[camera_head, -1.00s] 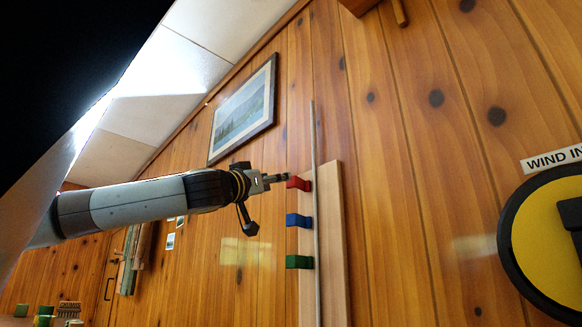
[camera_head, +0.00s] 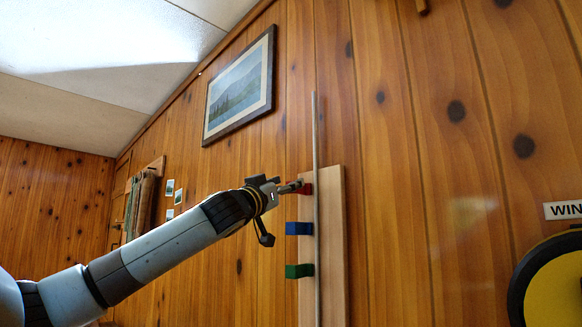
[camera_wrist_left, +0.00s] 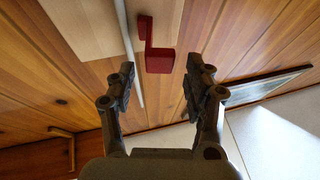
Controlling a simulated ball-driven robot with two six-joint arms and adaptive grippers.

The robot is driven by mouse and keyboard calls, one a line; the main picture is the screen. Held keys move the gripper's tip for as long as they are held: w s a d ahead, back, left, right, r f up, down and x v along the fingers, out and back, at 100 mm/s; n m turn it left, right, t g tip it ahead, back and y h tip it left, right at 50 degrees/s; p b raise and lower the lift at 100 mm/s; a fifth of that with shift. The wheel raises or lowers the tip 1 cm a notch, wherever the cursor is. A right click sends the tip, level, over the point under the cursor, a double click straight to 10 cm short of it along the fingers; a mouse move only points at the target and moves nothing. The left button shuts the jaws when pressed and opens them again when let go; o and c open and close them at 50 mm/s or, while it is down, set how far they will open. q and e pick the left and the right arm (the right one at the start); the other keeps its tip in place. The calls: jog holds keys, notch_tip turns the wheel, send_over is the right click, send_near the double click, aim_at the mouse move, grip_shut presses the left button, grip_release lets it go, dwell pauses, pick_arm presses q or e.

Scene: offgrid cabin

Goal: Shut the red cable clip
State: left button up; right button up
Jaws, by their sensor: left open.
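The red cable clip (camera_head: 306,189) is the top one of three on a pale wooden board (camera_head: 333,230), beside a thin grey rod (camera_head: 316,140). My left gripper's fingertips partly hide it in the head view. In the left wrist view the clip (camera_wrist_left: 160,62) is a hooked red piece with a block at its near end, standing to the right of the rod (camera_wrist_left: 129,50). My left gripper (camera_head: 292,187) is open. Its two fingers (camera_wrist_left: 161,78) stand apart on either side of the clip's block, with visible space on both sides. My right gripper is not in view.
A blue clip (camera_head: 299,228) and a green clip (camera_head: 299,271) sit below on the same board. A framed picture (camera_head: 240,86) hangs at the upper left. A yellow and black round object (camera_head: 553,290) is at the lower right.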

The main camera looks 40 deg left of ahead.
pick_arm(q)
jog(key=p+x, duration=0.1)
jog(key=x, duration=0.2)
jog(key=shift+p, duration=0.4)
